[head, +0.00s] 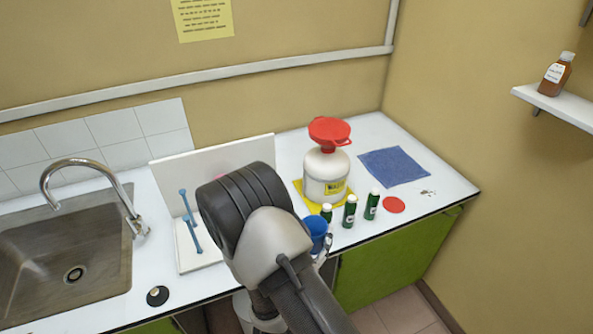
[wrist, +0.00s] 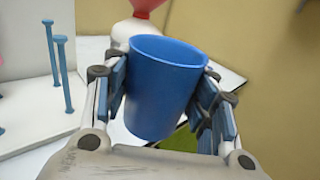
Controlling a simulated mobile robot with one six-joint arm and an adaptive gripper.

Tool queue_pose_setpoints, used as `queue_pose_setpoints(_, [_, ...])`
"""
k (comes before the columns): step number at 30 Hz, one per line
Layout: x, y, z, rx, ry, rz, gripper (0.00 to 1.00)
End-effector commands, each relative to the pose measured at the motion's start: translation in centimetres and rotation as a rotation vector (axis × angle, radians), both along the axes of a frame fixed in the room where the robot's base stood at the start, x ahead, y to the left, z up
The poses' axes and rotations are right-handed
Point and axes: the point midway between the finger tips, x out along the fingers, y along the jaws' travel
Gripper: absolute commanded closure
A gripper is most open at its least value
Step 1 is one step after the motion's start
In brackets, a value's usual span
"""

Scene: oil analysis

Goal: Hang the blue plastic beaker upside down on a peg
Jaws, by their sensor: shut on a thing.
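The blue plastic beaker (wrist: 160,100) is held between the two fingers of my gripper (wrist: 165,95) in the wrist view. Its wide rim is at the top and its narrower end is lower, so it looks upright. In the head view only part of the beaker (head: 317,232) shows at the right of my arm, and most of my gripper (head: 322,250) is hidden. The white peg rack (head: 196,255) with blue pegs (head: 187,210) stands left of my arm. In the wrist view two blue pegs (wrist: 66,75) show left of the beaker, apart from it.
A white jug (head: 325,175) with a red funnel (head: 329,130) stands behind the beaker. Several green bottles (head: 349,211) stand at its front. A sink (head: 65,260) with a tap (head: 95,165) is at the left. A blue cloth (head: 394,166) lies at the right.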

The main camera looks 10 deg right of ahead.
Motion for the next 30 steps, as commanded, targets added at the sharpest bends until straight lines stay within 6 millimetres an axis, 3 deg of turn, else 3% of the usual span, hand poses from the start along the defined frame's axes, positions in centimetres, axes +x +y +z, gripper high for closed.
queue_pose_setpoints(1, [0.2,0.5,2.4,0.000,0.000,0.006,0.75])
queue_pose_setpoints(3, [0.5,1.1,3.9,0.000,0.000,0.011,0.75])
queue_pose_setpoints(15, [1.6,4.0,11.2,0.001,0.002,0.040,0.75])
queue_pose_setpoints(22, [1.8,4.7,12.4,0.001,0.003,0.046,0.75])
queue_pose_setpoints(30, [1.8,4.7,11.0,0.000,0.003,0.047,0.75])
